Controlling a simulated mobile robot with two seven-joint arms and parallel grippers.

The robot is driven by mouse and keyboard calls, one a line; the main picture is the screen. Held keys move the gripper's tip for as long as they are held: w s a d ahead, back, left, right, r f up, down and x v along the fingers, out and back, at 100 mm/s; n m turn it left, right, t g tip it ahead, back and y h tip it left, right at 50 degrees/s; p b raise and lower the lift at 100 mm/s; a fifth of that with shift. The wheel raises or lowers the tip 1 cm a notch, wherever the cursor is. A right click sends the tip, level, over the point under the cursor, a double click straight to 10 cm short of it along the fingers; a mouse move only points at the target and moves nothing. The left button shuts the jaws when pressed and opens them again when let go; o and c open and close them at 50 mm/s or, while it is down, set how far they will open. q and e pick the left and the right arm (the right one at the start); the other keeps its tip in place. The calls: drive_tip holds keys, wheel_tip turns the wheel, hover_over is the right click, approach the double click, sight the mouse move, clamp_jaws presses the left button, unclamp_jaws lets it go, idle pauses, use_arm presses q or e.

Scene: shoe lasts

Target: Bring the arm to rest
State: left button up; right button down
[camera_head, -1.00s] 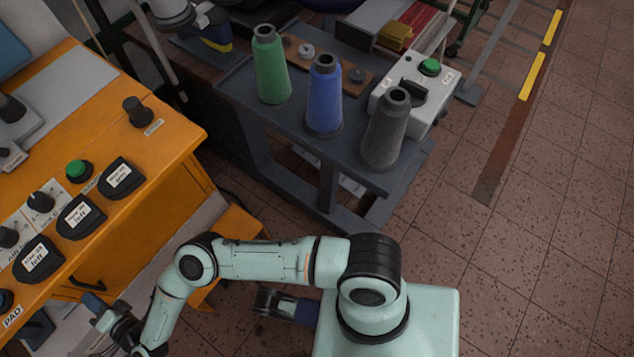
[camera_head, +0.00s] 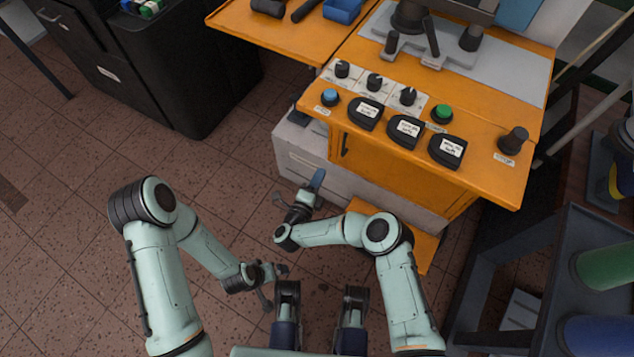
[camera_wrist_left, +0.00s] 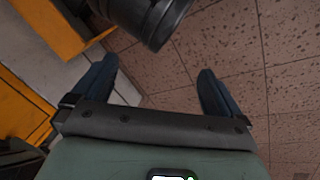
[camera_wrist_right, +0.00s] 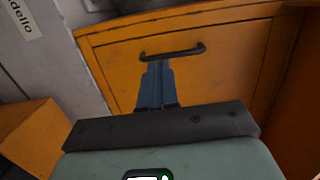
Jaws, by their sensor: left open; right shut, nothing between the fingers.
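My right gripper (camera_head: 311,186) is shut and empty, in front of the orange bench (camera_head: 490,95). In the right wrist view, its blue fingers (camera_wrist_right: 155,85) are together and overlap the lower edge of a dark drawer handle (camera_wrist_right: 172,52). I cannot tell whether they touch it. My left gripper (camera_head: 277,275) hangs over the floor, left of and nearer than the right one. In the left wrist view, its two blue fingers (camera_wrist_left: 155,75) are wide apart, with nothing between them.
Black labelled blocks (camera_head: 404,130), knobs and a green button (camera_head: 441,113) line the bench front. A black cabinet (camera_head: 185,70) stands at the back left. A dark table (camera_head: 510,240) with a green spool (camera_head: 608,267) and a blue spool is at right. The tiled floor at left is clear.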

use_arm(q)
drive_tip(key=shift+s+d+r, duration=0.3)
drive_tip(key=shift+s, duration=0.3)
use_arm(e)
drive_tip(key=v, duration=0.2)
drive_tip(key=shift+s+a, duration=0.1)
drive_tip(key=shift+s, duration=0.25)
